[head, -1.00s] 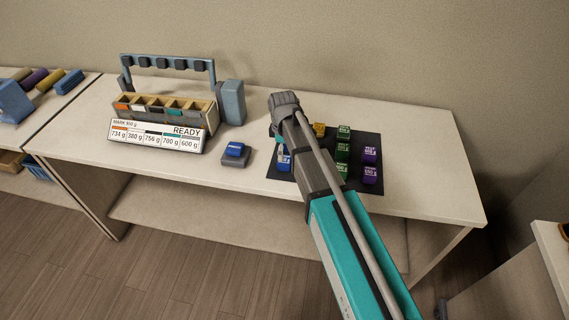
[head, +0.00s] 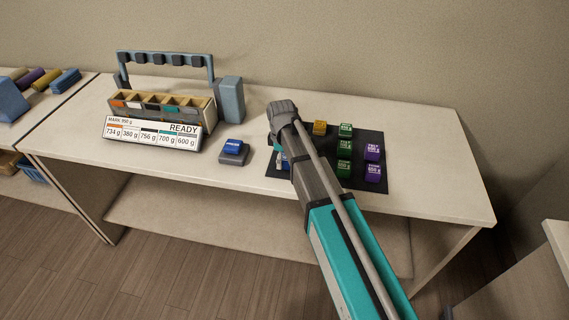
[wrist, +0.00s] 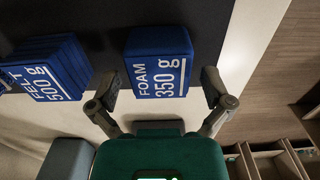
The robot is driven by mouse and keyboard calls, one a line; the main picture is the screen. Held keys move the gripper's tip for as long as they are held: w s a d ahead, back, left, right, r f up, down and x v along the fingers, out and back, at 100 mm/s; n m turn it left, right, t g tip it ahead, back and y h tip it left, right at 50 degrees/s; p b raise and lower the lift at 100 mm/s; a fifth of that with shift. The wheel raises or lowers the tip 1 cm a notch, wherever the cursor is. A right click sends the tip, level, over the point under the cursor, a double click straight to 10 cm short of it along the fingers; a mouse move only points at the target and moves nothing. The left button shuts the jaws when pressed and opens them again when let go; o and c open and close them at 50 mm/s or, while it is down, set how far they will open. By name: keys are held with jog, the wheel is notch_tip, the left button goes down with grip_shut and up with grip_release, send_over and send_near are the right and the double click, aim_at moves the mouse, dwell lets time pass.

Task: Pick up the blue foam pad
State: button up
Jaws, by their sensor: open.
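The blue foam pad (wrist: 158,62), marked FOAM 350 g, lies on the dark mat in the wrist view. My gripper (wrist: 160,86) is open, its two fingers on either side of the pad's near end, with gaps visible between fingers and pad. A blue felt pad (wrist: 45,68), marked FELT 500 g, lies to the left. In the head view my arm covers most of the mat's left part. A bit of a blue block (head: 284,161) shows beside the arm; I cannot tell which pad it is.
The dark mat (head: 327,183) also holds green blocks (head: 344,168), purple blocks (head: 373,172) and a yellow block (head: 320,128). A grey base with a blue button (head: 234,150) stands left of it. Further left are a compartment box (head: 207,118) and a READY display (head: 150,134).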

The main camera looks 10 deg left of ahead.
dwell(0.5)
jog(key=c, duration=1.1)
jog(key=shift+r, duration=0.25)
jog(key=shift+r+p, duration=0.7)
jog(key=shift+p, duration=0.3)
jog(key=s+d+r+p, duration=0.1)
jog(key=s+r+p, duration=0.2)
jog(key=s, duration=0.1)
jog(key=s+d+r+p, duration=0.2)
jog(key=s+r+p, duration=0.2)
jog(key=s+d+r+p, duration=0.2)
jog(key=s+r+p, duration=0.2)
jog(key=s, duration=0.1)
